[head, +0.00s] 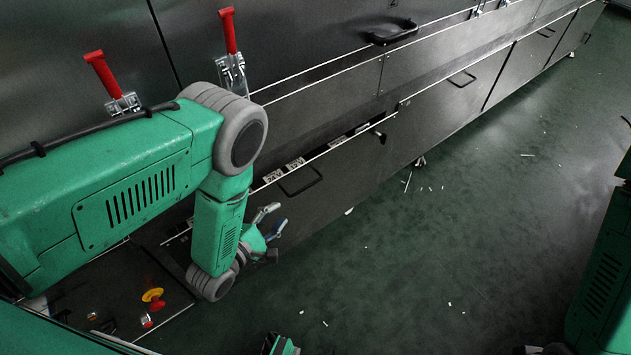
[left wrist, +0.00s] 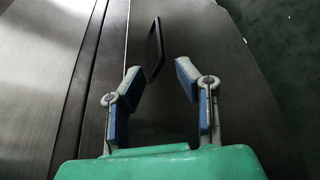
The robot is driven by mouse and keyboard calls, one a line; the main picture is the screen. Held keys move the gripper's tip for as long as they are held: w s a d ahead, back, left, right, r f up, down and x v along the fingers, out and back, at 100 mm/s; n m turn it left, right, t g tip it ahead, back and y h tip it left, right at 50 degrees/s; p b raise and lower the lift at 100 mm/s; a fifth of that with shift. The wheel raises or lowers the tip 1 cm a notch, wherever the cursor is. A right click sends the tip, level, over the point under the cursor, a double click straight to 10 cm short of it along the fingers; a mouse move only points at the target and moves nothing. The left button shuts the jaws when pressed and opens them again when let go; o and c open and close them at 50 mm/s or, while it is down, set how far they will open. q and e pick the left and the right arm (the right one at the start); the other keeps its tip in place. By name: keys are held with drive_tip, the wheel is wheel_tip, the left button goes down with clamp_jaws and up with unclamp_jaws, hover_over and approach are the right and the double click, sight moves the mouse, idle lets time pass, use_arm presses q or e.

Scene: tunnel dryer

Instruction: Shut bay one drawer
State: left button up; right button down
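The drawer (head: 345,172) under the dryer's near section has a dark front and a thin black bar handle (head: 300,182). It stands out a little; a dark gap with pale labels shows behind its top edge. I read no bay number on it. My left gripper (head: 273,222) is open and empty, in front of the drawer's near end, below and left of the handle. In the left wrist view its two blue-padded fingers (left wrist: 160,82) are spread, with the handle (left wrist: 153,48) beyond them. I cannot tell whether they touch the front. My right gripper cannot be made out clearly.
More closed lower fronts (head: 470,85) run along the dryer to the upper right. Red-handled latches (head: 103,75) and a black door handle (head: 393,33) stick out above. A control panel with a yellow-and-red button (head: 153,295) lies lower left. The green floor (head: 440,240) is open, with small white scraps.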

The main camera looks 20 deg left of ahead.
sight(306, 188)
use_arm(q)
drive_tip(key=b+x, duration=0.4)
drive_tip(key=x, duration=0.8)
drive_tip(key=shift+w+f, duration=0.2)
drive_tip(key=shift+w, duration=0.5)
drive_tip(key=shift+c, duration=0.5)
clamp_jaws()
